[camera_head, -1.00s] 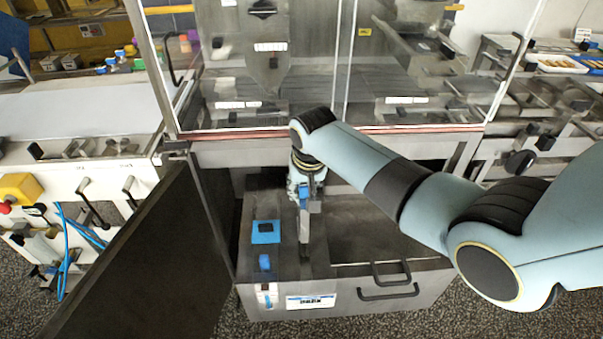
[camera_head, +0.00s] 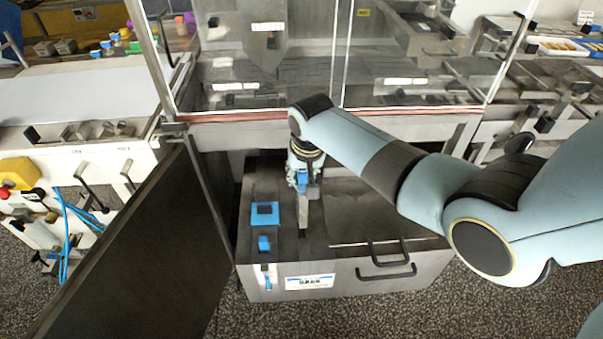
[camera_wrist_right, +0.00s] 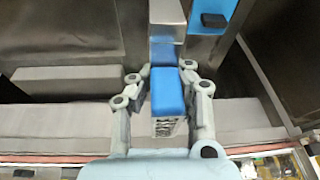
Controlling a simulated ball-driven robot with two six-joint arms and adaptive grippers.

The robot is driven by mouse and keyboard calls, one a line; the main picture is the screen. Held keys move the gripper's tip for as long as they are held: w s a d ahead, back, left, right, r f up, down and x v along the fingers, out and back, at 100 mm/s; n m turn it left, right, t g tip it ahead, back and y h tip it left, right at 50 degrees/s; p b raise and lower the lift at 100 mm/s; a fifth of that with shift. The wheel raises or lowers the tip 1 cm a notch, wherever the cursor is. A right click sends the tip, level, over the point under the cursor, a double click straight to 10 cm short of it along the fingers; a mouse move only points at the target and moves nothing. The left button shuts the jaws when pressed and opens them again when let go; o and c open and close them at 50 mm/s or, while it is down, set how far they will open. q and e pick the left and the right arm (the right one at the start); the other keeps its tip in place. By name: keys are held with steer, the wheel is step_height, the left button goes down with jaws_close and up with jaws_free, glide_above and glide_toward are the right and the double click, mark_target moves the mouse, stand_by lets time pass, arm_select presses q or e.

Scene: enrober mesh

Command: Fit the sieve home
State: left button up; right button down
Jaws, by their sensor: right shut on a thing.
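The sieve is a grey metal piece (camera_head: 304,212) with a blue grip above it. My right gripper (camera_head: 303,180) is shut on the blue grip, which also shows between the fingers in the right wrist view (camera_wrist_right: 167,92). The sieve's grey body (camera_wrist_right: 167,22) runs up out of that picture. In the head view the sieve hangs roughly upright over the top of the grey metal tank (camera_head: 345,267), near a dark opening. Whether its lower end is inside the opening or above it I cannot tell. My left gripper is not in view.
On the tank top, left of the sieve, are a blue square plate with a black knob (camera_head: 265,213) and a small blue block (camera_head: 264,243). A lid with a black handle (camera_head: 388,250) lies to the right. A dark open door (camera_head: 125,255) stands at the left, and clear guards rise behind.

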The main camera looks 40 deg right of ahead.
step_height(320, 180, down, 16)
steer(key=s+b, duration=0.1)
steer(key=b, duration=1)
steer(key=shift+a+r, duration=0.25)
stand_by(1.6)
steer(key=shift+f, duration=0.1)
stand_by(0.5)
steer(key=c, duration=1.5)
jaws_free()
steer(key=o, duration=0.7)
steer(key=shift+w+f, duration=0.25)
steer(key=shift+w, duration=0.05)
steer(key=shift+r, duration=0.1)
steer(key=shift+d+r, duration=0.1)
steer(key=shift+r, duration=0.1)
steer(key=v, duration=1.2)
